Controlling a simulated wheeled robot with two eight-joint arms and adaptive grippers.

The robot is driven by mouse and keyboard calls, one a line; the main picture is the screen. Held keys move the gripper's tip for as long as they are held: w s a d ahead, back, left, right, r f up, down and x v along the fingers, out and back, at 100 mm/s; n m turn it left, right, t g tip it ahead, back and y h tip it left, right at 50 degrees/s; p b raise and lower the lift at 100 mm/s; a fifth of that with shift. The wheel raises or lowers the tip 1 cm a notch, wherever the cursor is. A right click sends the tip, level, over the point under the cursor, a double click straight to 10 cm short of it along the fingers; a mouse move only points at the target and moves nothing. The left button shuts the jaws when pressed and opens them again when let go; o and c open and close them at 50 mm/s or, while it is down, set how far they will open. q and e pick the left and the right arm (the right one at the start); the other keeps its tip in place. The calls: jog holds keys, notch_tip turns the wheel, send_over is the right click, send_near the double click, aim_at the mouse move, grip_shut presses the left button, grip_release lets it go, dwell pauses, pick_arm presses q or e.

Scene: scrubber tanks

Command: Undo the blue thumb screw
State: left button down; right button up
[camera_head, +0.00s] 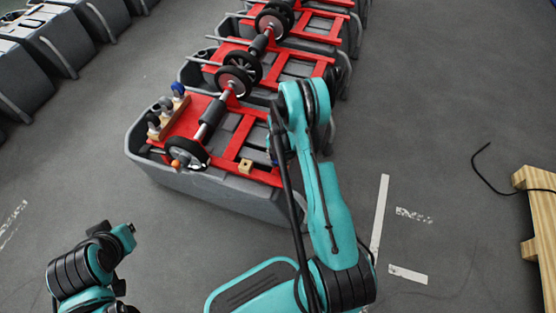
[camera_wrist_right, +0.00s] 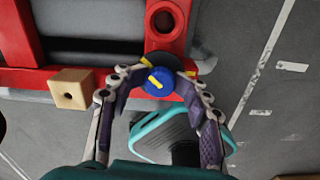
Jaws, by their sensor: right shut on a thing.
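The blue thumb screw (camera_wrist_right: 159,81) is a round ribbed blue knob with a yellow mark, at the middle of the right wrist view. It sits at the edge of a red frame (camera_wrist_right: 100,80). My right gripper (camera_wrist_right: 160,73) is shut on the knob, with one fingertip on either side. In the head view my right arm reaches to the near right corner of the red frame and hides the screw and the fingers. My left arm is at the lower left of the head view, away from the tank, and its fingers do not show.
The red frame lies on a grey tank (camera_head: 195,182) and carries a roller with a black wheel (camera_head: 187,152). A wooden block (camera_wrist_right: 71,88) is left of the screw. A wooden pallet (camera_head: 541,210) stands far right. Open floor lies between.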

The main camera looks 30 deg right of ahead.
jog(key=n, duration=0.4)
jog(key=shift+s+n, duration=0.1)
jog(key=shift+n, duration=0.3)
jog(key=o, duration=0.6)
jog(key=shift+f, duration=0.1)
jog(key=shift+r+p, duration=1.25)
jog(key=shift+r, duration=1.35)
